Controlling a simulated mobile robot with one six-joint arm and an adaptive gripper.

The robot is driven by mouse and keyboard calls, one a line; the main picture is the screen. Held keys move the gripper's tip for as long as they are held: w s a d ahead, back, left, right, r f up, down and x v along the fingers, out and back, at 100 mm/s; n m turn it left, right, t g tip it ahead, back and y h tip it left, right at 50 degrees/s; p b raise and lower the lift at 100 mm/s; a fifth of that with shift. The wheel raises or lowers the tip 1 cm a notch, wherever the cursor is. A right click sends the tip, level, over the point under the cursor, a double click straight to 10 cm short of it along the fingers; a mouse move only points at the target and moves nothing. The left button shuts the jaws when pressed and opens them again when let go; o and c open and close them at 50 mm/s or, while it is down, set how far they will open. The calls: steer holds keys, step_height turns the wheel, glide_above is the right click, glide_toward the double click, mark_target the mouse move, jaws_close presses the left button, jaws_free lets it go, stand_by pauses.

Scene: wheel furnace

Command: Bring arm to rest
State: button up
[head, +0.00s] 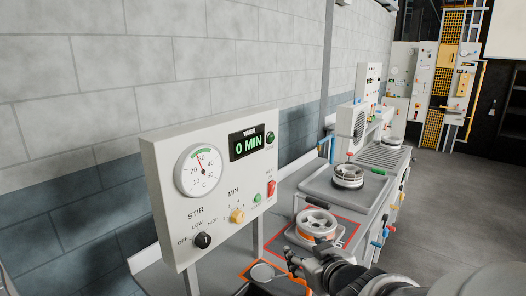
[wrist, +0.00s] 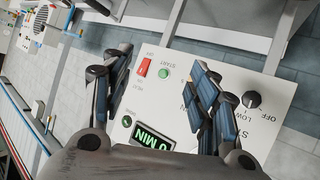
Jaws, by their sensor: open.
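My gripper (head: 308,264) is at the bottom of the head view, in front of and to the right of the control panel (head: 160,170), above the bench. In the wrist view my gripper (wrist: 148,78) is open, with dark padded fingers spread wide and nothing between them. The panel shows upside down behind the fingers there, with its red switch (wrist: 145,67), green start button (wrist: 164,74) and timer display (wrist: 152,137). In the head view the timer (head: 247,143) reads 0 MIN. The stir knob (head: 203,240) is black and the minute knob (head: 237,217) is yellow.
A wheel (head: 317,221) sits on an orange-outlined spot beyond my gripper. Another wheel (head: 347,175) stands on a grey plate farther back. A round grey disc (head: 262,272) lies close to my gripper's left. Open floor (head: 450,200) lies to the right.

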steer(key=s+d+r+m+g+h, duration=0.1)
steer(key=s+d+m+g+h, duration=0.4)
steer(key=s, duration=0.6)
steer(key=s+f+g+y, duration=0.1)
steer(key=s+g+y, duration=0.1)
steer(key=s, duration=1.3)
steer(key=shift+s+a+f+n+g, duration=0.25)
steer(key=shift+s+a+n+g, duration=0.05)
steer(key=shift+s+a, duration=0.15)
